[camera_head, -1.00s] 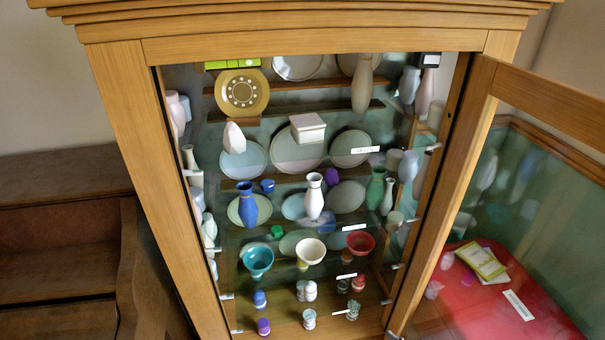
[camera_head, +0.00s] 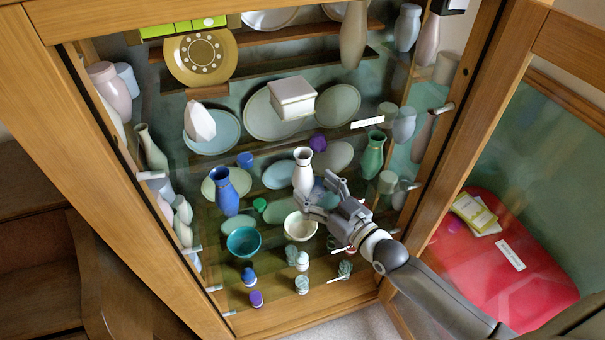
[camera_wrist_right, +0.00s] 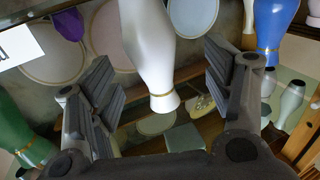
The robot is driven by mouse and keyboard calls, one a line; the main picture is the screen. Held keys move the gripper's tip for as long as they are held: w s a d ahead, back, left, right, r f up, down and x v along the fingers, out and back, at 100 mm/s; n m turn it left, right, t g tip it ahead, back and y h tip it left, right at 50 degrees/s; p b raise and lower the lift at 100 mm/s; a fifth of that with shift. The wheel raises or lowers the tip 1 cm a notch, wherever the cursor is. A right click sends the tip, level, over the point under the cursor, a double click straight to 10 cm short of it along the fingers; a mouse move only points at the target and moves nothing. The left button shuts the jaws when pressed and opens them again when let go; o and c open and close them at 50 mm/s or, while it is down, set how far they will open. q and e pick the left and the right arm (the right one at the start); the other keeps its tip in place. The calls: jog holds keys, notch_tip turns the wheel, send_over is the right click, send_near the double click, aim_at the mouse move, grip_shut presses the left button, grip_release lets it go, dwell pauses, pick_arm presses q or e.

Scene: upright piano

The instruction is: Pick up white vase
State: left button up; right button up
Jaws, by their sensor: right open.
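The white vase (camera_head: 303,172) stands upright on a glass shelf in the cabinet, between the blue vase and the green vase. It has a narrow neck and thin gold-coloured bands. My right gripper (camera_head: 319,192) is open and empty, reaching in from the lower right, with its fingers close to the vase's lower part in the head view. In the right wrist view the white vase (camera_wrist_right: 150,45) appears upside down between the open fingers (camera_wrist_right: 160,88), with gaps at both sides. I cannot tell how far beyond the fingertips it stands. My left gripper is not in view.
The blue vase (camera_head: 227,190) stands left of the white vase and the green vase (camera_head: 373,155) right. A teal bowl (camera_head: 243,242) and cream bowl (camera_head: 300,227) sit lower. The cabinet's wooden frame (camera_head: 445,140) and open glass door (camera_head: 500,190) flank my right arm.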

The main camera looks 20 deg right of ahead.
aim_at(310, 182)
jog(key=shift+w+a, duration=0.15)
jog(key=shift+w, duration=0.4)
jog(key=x, duration=0.4)
jog(key=shift+w+d+f, duration=0.2)
jog(key=shift+w+d, duration=0.05)
jog(key=shift+d, duration=0.05)
jog(key=shift+w+a, duration=0.15)
jog(key=shift+w, duration=0.1)
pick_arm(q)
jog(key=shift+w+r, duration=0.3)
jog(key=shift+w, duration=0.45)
pick_arm(e)
jog(key=c, duration=1.2)
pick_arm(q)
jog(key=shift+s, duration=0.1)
pick_arm(e)
jog(key=shift+c, duration=0.2)
jog(key=shift+r, duration=0.15)
